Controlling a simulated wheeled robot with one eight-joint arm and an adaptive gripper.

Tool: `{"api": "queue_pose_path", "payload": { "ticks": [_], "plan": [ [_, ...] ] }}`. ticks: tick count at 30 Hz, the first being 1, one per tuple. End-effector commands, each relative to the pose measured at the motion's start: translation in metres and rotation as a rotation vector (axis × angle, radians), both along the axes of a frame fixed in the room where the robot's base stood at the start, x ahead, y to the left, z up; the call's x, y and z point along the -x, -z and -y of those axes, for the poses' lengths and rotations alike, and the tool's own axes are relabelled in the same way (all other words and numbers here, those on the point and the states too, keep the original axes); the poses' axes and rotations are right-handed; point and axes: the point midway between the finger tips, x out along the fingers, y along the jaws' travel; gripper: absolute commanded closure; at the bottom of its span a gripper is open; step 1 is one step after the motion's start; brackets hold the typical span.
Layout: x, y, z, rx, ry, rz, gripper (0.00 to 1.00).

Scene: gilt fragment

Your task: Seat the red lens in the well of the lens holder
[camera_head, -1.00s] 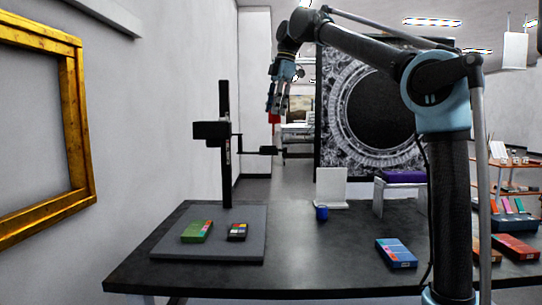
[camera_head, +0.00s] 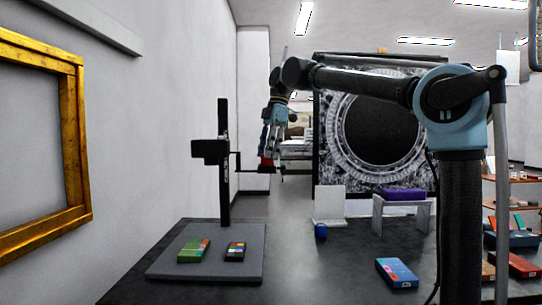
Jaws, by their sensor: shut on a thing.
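My gripper (camera_head: 270,150) hangs pointing down at the end of my arm, left of the middle of the view. It is shut on the red lens (camera_head: 266,163), a small red piece showing below the fingers. The lens holder (camera_head: 268,171) is the small dark piece at the end of the thin side arm of a black stand (camera_head: 224,175). The lens appears right at or just above the holder in the picture. The fingers hide part of both, and I cannot tell whether they touch. The well itself cannot be made out.
The stand rises from a grey board (camera_head: 210,272) on the dark table (camera_head: 330,265). A green box (camera_head: 193,250) and a colour chart (camera_head: 236,252) lie on the board. A blue cup (camera_head: 321,231), white stand (camera_head: 329,203) and blue box (camera_head: 397,272) are to the right.

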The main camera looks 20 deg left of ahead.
Motion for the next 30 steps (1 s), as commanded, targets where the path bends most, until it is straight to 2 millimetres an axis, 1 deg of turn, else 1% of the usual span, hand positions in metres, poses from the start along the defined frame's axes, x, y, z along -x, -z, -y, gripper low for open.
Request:
{"api": "queue_pose_path", "payload": {
  "ticks": [3,14,15,17,18,27,30],
  "plan": [
    [0.0001,0.0082,0.0004,0.0,0.0,0.0,0.94],
    [0.0,0.0107,0.0004,0.0,0.0,0.0,0.94],
    [-0.0001,0.0109,0.0004,0.0,0.0,0.0,0.62],
    [-0.0001,0.0107,0.0005,0.0,0.0,0.0,0.48],
    [-0.0001,0.0107,0.0005,0.0,0.0,0.0,0.46],
    [-0.0002,0.0103,0.0005,0.0,0.001,0.0,0.46],
    [-0.0007,0.0069,0.0008,0.0,0.001,0.0,0.46]
  ]
}}
